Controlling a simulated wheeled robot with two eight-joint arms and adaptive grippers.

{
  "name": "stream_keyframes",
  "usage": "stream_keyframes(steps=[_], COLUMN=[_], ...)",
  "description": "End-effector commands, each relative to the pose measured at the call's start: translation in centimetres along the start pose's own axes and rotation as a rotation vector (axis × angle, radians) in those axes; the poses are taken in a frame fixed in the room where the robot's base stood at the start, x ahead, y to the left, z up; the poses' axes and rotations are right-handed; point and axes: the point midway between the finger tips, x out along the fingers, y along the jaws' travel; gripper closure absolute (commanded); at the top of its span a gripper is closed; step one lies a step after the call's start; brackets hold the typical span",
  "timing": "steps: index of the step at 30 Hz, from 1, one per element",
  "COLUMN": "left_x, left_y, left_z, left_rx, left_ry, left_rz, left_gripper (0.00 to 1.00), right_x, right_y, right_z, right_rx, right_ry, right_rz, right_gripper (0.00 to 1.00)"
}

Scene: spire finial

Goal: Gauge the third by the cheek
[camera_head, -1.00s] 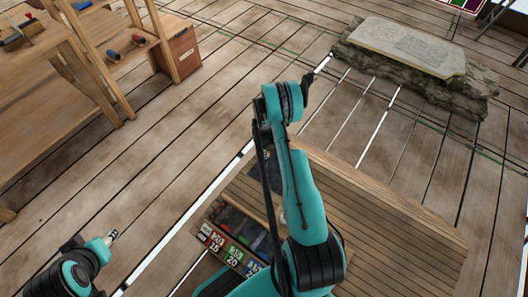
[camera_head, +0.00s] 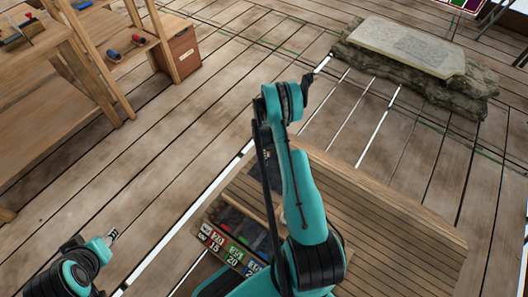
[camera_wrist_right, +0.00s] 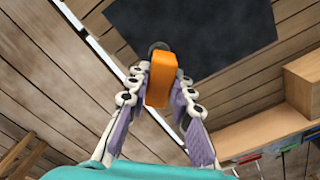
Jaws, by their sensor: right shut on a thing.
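My right gripper (camera_wrist_right: 160,85) is shut on an orange block-like piece (camera_wrist_right: 161,70) in the right wrist view. The finger pads press on its two sides, and a dark rounded end shows just beyond it. In the head view my teal right arm reaches up over a slatted wooden surface, and the orange piece cannot be made out there. My left arm is at the lower left of the head view, with a small pale tip (camera_head: 112,236); its jaw state is unclear. I cannot tell which thing is the third or the cheek.
A tray with red, green and blue number labels (camera_head: 232,254) sits on the slatted wooden platform (camera_head: 400,222), partly behind my right arm. A stone slab (camera_head: 405,45) lies at the back right. Wooden shelves and a brown box (camera_head: 178,55) stand at upper left. A dark panel (camera_wrist_right: 200,30) lies beyond the gripper.

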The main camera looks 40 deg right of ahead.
Motion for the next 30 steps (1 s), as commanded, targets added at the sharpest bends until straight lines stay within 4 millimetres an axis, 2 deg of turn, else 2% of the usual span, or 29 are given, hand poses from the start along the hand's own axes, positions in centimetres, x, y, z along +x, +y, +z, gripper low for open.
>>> stream_keyframes(steps=[18, 30], left_x=[-1.7, -1.7], left_y=[0.0, 0.0], left_z=[-1.2, -1.2], left_rx=[0.0, 0.0], left_ry=[0.0, 0.0], left_rz=[0.0, 0.0], left_gripper=[0.6, 0.6], right_x=[-4.7, -5.0], right_y=[0.0, 0.0], right_z=[0.0, 0.0], right_rx=[0.0, 0.0], right_ry=[0.0, 0.0], right_rz=[0.0, 0.0], right_gripper=[1.0, 1.0])
